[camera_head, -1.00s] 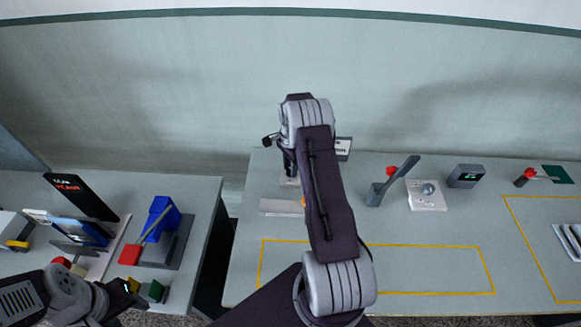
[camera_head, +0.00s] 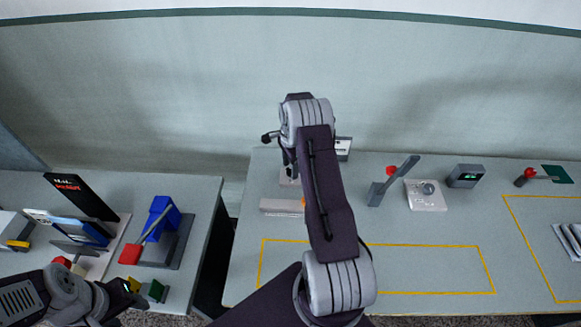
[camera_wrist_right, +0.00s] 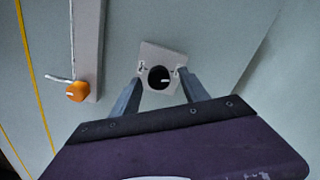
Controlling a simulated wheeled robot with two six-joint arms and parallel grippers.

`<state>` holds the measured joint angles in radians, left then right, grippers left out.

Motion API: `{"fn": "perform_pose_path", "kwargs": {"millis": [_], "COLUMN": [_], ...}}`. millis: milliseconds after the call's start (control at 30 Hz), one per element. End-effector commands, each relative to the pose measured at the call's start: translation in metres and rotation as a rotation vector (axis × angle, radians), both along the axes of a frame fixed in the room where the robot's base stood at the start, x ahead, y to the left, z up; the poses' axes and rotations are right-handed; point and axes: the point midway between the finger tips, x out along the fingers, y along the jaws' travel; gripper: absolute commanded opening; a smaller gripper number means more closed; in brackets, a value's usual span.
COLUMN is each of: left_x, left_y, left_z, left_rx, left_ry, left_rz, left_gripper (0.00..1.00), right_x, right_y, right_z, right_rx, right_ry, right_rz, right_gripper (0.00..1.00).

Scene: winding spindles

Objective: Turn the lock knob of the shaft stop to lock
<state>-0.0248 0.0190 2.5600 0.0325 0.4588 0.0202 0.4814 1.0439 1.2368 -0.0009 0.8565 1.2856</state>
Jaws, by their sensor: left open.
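A black round knob (camera_wrist_right: 159,78) with a white pointer mark sits on a small pale square plate (camera_wrist_right: 165,55) with small markings on either side. My right gripper (camera_wrist_right: 159,77) is open, with one finger on each side of the knob. I see a small gap between fingers and knob. In the head view the right gripper (camera_head: 289,165) is above the plate (camera_head: 288,180), and my arm hides much of this spot. My left gripper (camera_head: 128,296) is low at the left, by the front of the left table, with its fingers hard to make out.
Beside the plate is a grey bar (camera_wrist_right: 87,45) with an orange knob (camera_wrist_right: 78,91) and a thin metal rod. Right of my arm stand a grey lever (camera_head: 393,182), a pale dial box (camera_head: 425,195) and a small display (camera_head: 466,176). A yellow-outlined area (camera_head: 430,293) is clear.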

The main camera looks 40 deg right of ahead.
Motion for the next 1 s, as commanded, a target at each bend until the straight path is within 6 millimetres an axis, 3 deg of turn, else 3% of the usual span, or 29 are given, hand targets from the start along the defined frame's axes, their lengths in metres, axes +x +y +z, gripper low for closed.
{"fn": "perform_pose_path", "kwargs": {"millis": [300, 700, 1000], "left_x": [0.0, 0.0, 0.0], "left_y": [0.0, 0.0, 0.0], "left_z": [-0.001, -0.01, -0.01], "left_rx": [0.0, 0.0, 0.0], "left_ry": [0.0, 0.0, 0.0], "left_rz": [0.0, 0.0, 0.0], "left_gripper": [0.51, 0.51, 0.51], "right_x": [0.0, 0.0, -0.001], "right_y": [0.0, 0.0, 0.001], "right_z": [0.003, 0.08, 0.09], "right_rx": [0.001, 0.0, 0.001], "right_ry": [0.002, 0.0, 0.002], "right_rz": [0.0, 0.0, 0.0], "right_gripper": [0.52, 0.52, 0.52]}}
